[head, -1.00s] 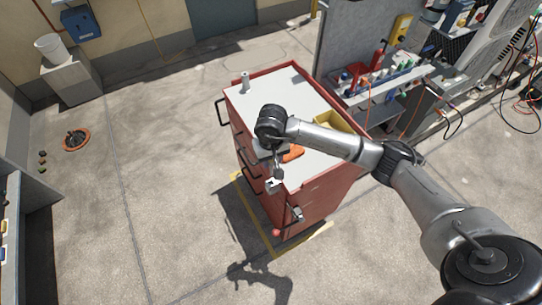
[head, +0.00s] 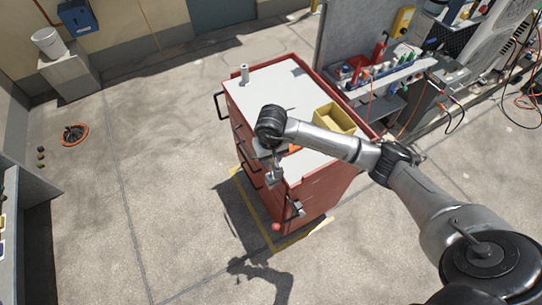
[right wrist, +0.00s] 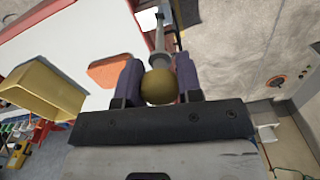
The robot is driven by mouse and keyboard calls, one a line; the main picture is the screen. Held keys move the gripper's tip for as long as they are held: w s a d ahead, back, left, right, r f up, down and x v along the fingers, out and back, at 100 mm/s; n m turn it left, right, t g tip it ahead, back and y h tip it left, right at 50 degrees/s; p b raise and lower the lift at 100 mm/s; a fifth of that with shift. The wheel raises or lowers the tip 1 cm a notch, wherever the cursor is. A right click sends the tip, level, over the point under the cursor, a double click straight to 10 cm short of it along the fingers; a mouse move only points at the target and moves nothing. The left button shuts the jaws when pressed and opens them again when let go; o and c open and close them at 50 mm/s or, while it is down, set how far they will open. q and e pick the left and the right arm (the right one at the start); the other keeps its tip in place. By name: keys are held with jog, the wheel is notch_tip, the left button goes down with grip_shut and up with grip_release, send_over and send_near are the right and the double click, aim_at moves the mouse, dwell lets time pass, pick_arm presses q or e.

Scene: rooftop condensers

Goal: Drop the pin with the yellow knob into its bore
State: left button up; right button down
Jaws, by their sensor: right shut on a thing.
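The pin's yellow knob (right wrist: 159,86) shows in the right wrist view, between the two dark fingers of my right gripper (right wrist: 158,80). The gripper is shut on the knob. A grey pin shank (right wrist: 159,35) extends from it away from the camera. In the head view my right gripper (head: 268,150) hangs at the cart's near edge, above a small grey block (head: 275,176). The bore's opening is not visible, and I cannot tell whether the pin's tip touches the block. My left gripper is not in view.
The red cart (head: 318,190) has a white top carrying a yellow bin (head: 338,119), a small grey cylinder (head: 244,73) and a partly hidden orange piece (right wrist: 110,70). A latch (head: 298,209) and a red ball (head: 276,227) are on its near side. Open floor lies left.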

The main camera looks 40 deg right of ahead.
aim_at(271, 174)
jog(key=shift+f+b, duration=0.6)
jog(key=shift+f, duration=0.05)
jog(key=shift+f+b, duration=0.8)
jog(key=shift+f, duration=0.1)
jog(key=shift+f+b, duration=0.6)
jog(key=shift+f, duration=0.05)
jog(key=shift+f+b, duration=0.8)
jog(key=shift+f, duration=0.1)
jog(key=shift+f+b, duration=0.75)
jog(key=shift+f, duration=0.05)
jog(key=shift+f, duration=0.3)
jog(key=c, duration=0.7)
grip_release()
